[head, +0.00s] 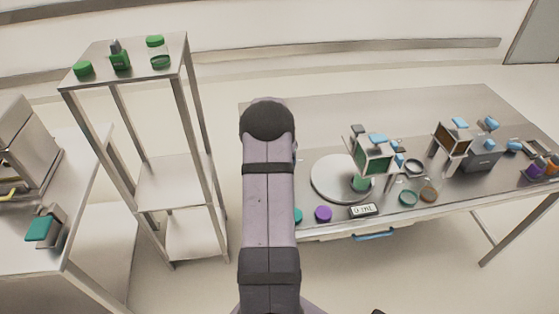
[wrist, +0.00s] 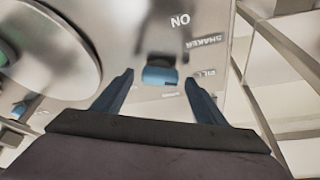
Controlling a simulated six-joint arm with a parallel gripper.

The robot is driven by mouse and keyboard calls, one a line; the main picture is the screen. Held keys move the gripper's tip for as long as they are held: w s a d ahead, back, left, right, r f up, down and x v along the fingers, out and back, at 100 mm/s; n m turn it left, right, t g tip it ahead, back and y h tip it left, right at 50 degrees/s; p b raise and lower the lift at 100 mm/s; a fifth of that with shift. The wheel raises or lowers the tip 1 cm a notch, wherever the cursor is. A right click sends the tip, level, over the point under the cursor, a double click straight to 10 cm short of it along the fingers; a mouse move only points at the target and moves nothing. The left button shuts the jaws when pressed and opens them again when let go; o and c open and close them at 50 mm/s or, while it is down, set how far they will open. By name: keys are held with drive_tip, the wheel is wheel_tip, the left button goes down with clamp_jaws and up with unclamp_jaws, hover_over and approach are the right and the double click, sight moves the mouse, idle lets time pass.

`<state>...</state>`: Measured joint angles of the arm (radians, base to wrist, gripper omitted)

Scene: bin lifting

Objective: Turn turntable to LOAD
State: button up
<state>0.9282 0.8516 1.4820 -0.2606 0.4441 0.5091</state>
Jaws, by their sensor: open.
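The turntable is a round grey disc (head: 328,180) on the bench, with a green-fronted dispenser (head: 372,160) over its right side. In the wrist view the disc (wrist: 72,75) fills the upper left, with a dark green item on it at the left edge. My gripper (wrist: 159,77) is open, its two blue fingers apart. A small blue-capped control (wrist: 158,75) shows between the fingertips; I cannot tell whether they touch it. Lettering near it reads upside down, including ON, SHAKER and FILL; no LOAD label is legible. In the head view my gripper is hidden behind my arm.
The bench (head: 440,105) also carries a brown-fronted dispenser (head: 453,138), a dark box (head: 482,160), a display (head: 363,211), a purple lid (head: 323,213) and round dishes (head: 408,197). A shelf rack (head: 180,190) stands left. The bench's back left is clear.

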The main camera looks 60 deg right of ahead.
drive_tip(key=shift+d+f, duration=0.15)
drive_tip(key=shift+f, duration=0.2)
drive_tip(key=c, duration=1.1)
drive_tip(key=shift+o, duration=0.2)
